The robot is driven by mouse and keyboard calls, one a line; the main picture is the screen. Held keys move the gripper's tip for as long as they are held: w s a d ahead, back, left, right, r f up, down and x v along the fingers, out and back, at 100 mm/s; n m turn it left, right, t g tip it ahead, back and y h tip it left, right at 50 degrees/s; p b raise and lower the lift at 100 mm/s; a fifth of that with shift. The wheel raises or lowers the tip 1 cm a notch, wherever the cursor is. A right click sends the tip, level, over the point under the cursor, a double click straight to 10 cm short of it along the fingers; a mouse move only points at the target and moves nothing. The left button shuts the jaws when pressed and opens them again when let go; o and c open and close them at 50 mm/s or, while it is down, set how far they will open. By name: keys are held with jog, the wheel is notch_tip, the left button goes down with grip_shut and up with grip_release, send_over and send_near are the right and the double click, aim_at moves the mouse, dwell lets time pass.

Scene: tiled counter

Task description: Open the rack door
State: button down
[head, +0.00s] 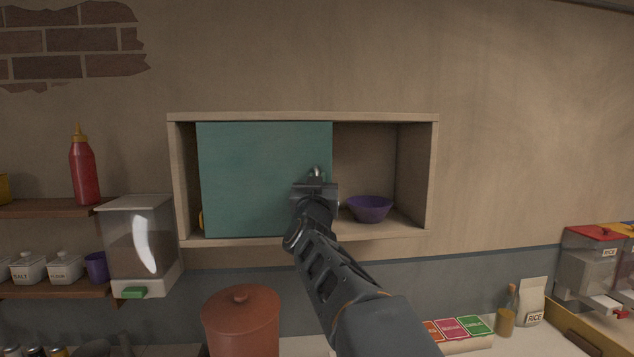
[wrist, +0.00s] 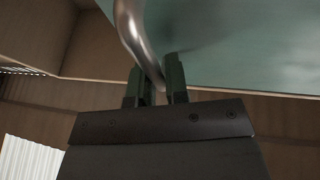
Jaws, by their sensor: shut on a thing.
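The rack (head: 303,117) is a wooden wall box with a teal door (head: 255,170) across its left and middle part. The right part is uncovered and shows a purple bowl (head: 370,208) inside. A narrow gap lies left of the door, where a bit of a yellow thing (head: 201,220) shows. My gripper (head: 316,185) is in front of the door's right edge. In the wrist view, its fingers (wrist: 159,75) are shut on the curved metal door handle (wrist: 136,30). The door (wrist: 230,40) fills the upper right there. My gripper hides part of the handle in the head view.
A red lidded pot (head: 241,322) stands on the counter below the rack. A clear dispenser (head: 140,240) and a shelf (head: 50,208) with a red bottle (head: 84,170) are at left. A rice bag (head: 531,300) stands at right. The wall right of the rack is bare.

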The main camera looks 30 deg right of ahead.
jog(key=c, duration=1.2)
grip_release()
jog(key=b+v, duration=0.4)
jog(key=v, duration=0.9)
jog(key=shift+s+a+f, duration=0.2)
jog(key=shift+a+f, duration=0.05)
jog(key=w+a+f+n+g+y, duration=0.1)
jog(key=w+a+f+n+y, duration=0.15)
jog(key=a+f+y, duration=0.35)
jog(key=w+a+f+n+g+y, duration=0.1)
jog(key=w+a+f+n+y, duration=0.15)
jog(key=f+y, duration=0.45)
jog(key=s+a+f+g, duration=0.1)
jog(key=s+f+g, duration=0.2)
jog(key=s+f, duration=0.2)
jog(key=s+a+f+n+g, duration=0.1)
jog(key=s+f+g, duration=0.3)
jog(key=f, duration=0.4)
jog(key=s+a+f+n+g, duration=0.1)
jog(key=s+f+g, duration=0.3)
jog(key=s+f, duration=0.2)
jog(key=shift+a+f, duration=0.2)
jog(key=shift+f, duration=0.65)
